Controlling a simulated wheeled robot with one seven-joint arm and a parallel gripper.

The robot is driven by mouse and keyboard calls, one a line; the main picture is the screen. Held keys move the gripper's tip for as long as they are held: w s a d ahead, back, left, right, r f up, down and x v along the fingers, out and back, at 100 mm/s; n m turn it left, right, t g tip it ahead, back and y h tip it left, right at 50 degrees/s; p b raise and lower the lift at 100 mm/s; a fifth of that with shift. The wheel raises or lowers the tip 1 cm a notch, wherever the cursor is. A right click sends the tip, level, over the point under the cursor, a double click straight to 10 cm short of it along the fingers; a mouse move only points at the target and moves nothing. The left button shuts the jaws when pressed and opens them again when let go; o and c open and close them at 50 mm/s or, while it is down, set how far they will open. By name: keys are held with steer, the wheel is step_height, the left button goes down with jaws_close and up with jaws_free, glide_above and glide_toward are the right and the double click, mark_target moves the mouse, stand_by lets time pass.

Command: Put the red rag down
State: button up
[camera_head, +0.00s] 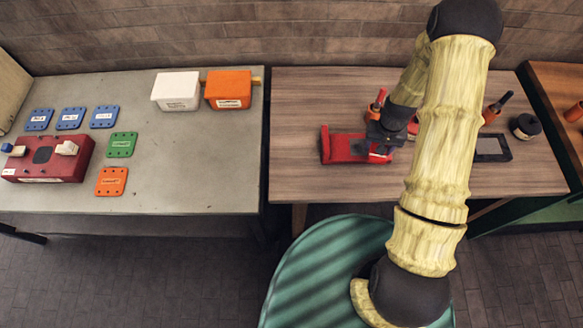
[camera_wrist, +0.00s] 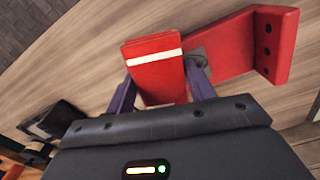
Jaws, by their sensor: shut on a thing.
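The red rag (camera_wrist: 153,72) is a folded red block with a white stripe. In the wrist view it sits between the two purple fingers of my gripper (camera_wrist: 160,84), which is shut on it. In the head view my gripper (camera_head: 386,143) is over the wooden table, at the right end of a red bracket-like fixture (camera_head: 343,148). The rag is mostly hidden there by my arm. The fixture, with an upright end plate, also shows just right of the rag in the wrist view (camera_wrist: 270,45). I cannot tell whether the rag touches the table.
The wooden table (camera_head: 300,185) is bare at its front left. Behind my gripper stands an orange-tipped tool (camera_head: 377,103). A dark tray (camera_head: 492,148) and a black round jar (camera_head: 525,126) are to the right. The grey table (camera_head: 190,150) at left holds boxes and plates.

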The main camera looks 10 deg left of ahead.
steer(key=shift+n, duration=0.7)
steer(key=a+b, duration=0.1)
steer(key=a, duration=0.3)
steer(key=s+a+b, duration=0.1)
steer(key=a, duration=0.3)
steer(key=a+b, duration=0.2)
steer(key=a, duration=0.3)
steer(key=shift+s+r, duration=0.1)
steer(key=shift+s, duration=0.1)
steer(key=r+n+b, duration=0.1)
steer(key=b, duration=0.3)
glide_above(293, 169)
steer(key=shift+a, duration=0.1)
steer(key=shift+f+p, duration=0.55)
steer(key=shift+f, duration=2.35)
steer(key=shift+f+p, duration=0.4)
steer(key=shift+f, duration=1.65)
